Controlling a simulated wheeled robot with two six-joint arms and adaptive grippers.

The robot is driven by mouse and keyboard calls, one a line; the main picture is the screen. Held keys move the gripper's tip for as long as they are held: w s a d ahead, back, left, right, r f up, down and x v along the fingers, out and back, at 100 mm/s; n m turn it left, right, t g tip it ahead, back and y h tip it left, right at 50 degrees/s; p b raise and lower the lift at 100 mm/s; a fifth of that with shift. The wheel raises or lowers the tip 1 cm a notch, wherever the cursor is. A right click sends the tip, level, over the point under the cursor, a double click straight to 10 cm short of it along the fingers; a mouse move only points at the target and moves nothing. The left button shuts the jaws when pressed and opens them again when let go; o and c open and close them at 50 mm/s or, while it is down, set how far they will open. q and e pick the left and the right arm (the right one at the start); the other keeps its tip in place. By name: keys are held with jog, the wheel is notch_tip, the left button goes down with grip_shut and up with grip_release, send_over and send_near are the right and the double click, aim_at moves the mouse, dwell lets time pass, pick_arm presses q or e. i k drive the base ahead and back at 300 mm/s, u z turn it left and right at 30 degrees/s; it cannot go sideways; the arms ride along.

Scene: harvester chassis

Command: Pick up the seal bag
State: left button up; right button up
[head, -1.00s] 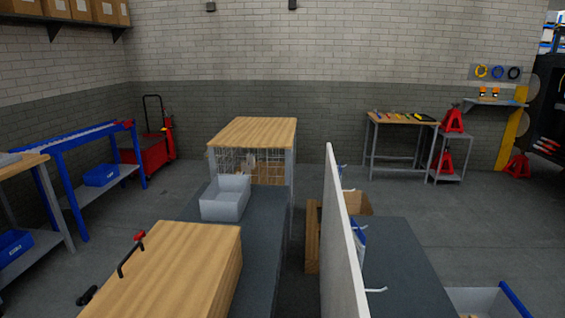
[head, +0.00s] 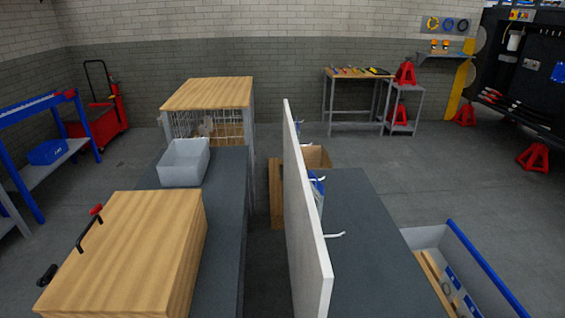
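I cannot make out the seal bag for certain. A small blue and white item (head: 317,190) shows beside the white upright panel (head: 307,200), partly hidden behind it, near one of the panel's hooks. It may be a bag, but it is too small to tell. Neither of my grippers is in view.
A wooden box (head: 130,255) with a black, red-tipped handle and an open grey bin (head: 184,164) stand on the left dark bench. A wood-topped wire cage (head: 208,95) stands behind. A dark bench (head: 360,225), a cardboard box (head: 318,156) and a blue-edged bin (head: 485,270) are right of the panel.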

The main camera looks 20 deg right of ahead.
aim_at(450, 288)
jog(key=z, duration=1.45)
jog(key=k, duration=0.25)
jog(key=z, duration=0.65)
jog(key=i, duration=0.3)
jog(key=z, duration=0.05)
jog(key=k, duration=0.5)
jog(key=z, duration=1.1)
jog(key=i, duration=4.25)
